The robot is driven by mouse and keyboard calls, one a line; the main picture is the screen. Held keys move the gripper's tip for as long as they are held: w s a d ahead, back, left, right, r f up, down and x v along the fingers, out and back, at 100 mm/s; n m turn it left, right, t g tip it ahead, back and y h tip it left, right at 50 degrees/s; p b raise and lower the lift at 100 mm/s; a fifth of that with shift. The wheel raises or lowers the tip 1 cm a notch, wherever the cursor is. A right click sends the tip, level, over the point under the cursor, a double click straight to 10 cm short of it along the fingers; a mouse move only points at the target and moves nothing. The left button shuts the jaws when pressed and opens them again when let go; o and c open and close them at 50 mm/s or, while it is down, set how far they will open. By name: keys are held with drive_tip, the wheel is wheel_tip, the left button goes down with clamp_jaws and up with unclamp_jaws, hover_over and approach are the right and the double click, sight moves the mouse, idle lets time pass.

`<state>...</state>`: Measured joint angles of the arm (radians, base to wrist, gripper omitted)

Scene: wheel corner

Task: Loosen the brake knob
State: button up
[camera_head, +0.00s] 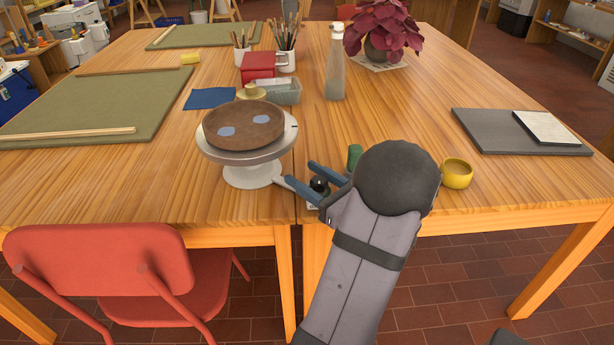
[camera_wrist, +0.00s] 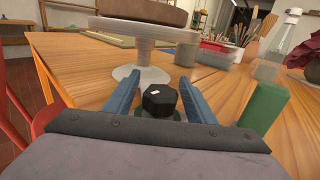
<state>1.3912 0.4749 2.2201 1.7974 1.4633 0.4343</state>
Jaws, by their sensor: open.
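The brake knob is a small black faceted knob (camera_wrist: 160,100) with a pale mark on top, seen in the wrist view. In the head view it is a dark ball shape (camera_head: 319,184) near the table's front edge. My gripper (camera_head: 296,172) is open, its two blue fingers lying on either side of the knob. The wrist view also shows the fingers of my gripper (camera_wrist: 160,80) spread around the knob, with gaps on both sides. The pale grey turntable wheel (camera_head: 250,174) stands beyond the fingertips, bearing a brown clay dish (camera_head: 245,134) with bluish patches.
A green block (camera_wrist: 264,106) stands close to the right finger. A yellow cup (camera_head: 457,173) sits right of my wrist. A clear bottle (camera_head: 335,70), red box (camera_head: 258,66) and tool cups stand behind. A red chair (camera_head: 100,260) is at front left.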

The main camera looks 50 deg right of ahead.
drive_tip(key=shift+w, duration=0.1)
drive_tip(key=c, duration=1)
drive_tip(key=shift+c, duration=0.2)
drive_tip(key=shift+y, duration=0.3)
drive_tip(key=n+y+p, duration=0.1)
drive_tip(key=n+y, duration=0.1)
drive_tip(key=y, duration=0.1)
drive_tip(key=a+n+y+p, duration=0.1)
drive_tip(key=n+y+p, duration=0.1)
drive_tip(key=y, duration=0.1)
drive_tip(key=shift+a+r+g, duration=0.1)
drive_tip(key=shift+a+g, duration=0.1)
drive_tip(key=shift+g, duration=0.2)
drive_tip(key=shift+s+a+n+g+y+p, duration=0.1)
drive_tip(key=shift+a+n+g+y+p, duration=0.1)
drive_tip(key=shift+n+g+y+p, duration=0.4)
drive_tip(key=shift+s+a+n+g+y+p, duration=0.1)
drive_tip(key=shift+s+a+n+g+y, duration=0.1)
drive_tip(key=shift+n+y, duration=0.65)
drive_tip(key=shift+s+a+n+g+y+p, duration=0.15)
drive_tip(key=shift+n+g+y+p, duration=0.2)
drive_tip(key=shift+y, duration=0.7)
drive_tip(key=o, duration=1)
drive_tip(key=shift+w, duration=0.1)
